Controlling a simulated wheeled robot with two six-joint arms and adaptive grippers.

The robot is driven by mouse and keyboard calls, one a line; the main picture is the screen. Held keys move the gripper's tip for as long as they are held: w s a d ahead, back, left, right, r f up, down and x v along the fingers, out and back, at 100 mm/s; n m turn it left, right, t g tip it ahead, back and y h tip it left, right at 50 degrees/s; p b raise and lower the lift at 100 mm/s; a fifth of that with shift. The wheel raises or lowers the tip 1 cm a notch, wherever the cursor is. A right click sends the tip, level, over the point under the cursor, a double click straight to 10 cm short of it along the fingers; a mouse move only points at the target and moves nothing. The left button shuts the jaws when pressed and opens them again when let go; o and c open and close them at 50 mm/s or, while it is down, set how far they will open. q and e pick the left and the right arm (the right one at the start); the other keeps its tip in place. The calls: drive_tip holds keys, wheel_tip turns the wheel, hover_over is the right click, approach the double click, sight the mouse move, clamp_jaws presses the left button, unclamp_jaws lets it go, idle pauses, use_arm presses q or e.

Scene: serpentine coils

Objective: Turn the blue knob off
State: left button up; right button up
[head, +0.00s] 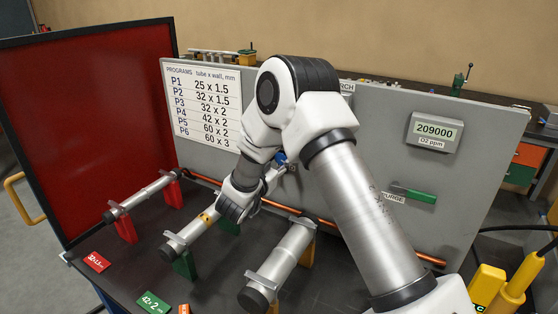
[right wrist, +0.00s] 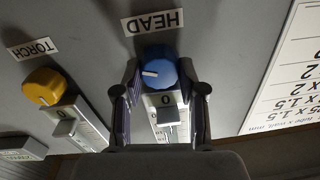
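The blue knob (right wrist: 158,67) sits on the grey panel in the right wrist view, by an upside-down HEAD label (right wrist: 152,22). Its white mark points left in that view, while a plate marked 0 (right wrist: 166,100) lies just below it. In the head view only a bit of the blue knob (head: 280,158) shows behind my arm. My right gripper (right wrist: 159,75) is open, with one finger on each side of the knob; small gaps seem to remain, and contact is not clear. It also shows in the head view (head: 273,172). My left gripper is not in view.
A yellow knob (right wrist: 43,86) labelled TORCH is left of the blue one in the wrist view. Tubes on stands (head: 280,262) lie below my right arm.

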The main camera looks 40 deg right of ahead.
drive_tip(key=n+p, duration=0.1)
drive_tip(key=p, duration=0.1)
drive_tip(key=n+p, duration=0.2)
drive_tip(key=shift+r, duration=0.35)
drive_tip(key=shift+f+n, duration=0.2)
drive_tip(key=shift+n, duration=0.3)
drive_tip(key=shift+f, duration=0.15)
drive_tip(key=o, duration=1)
drive_tip(key=shift+o, duration=0.7)
drive_tip(key=v, duration=1.2)
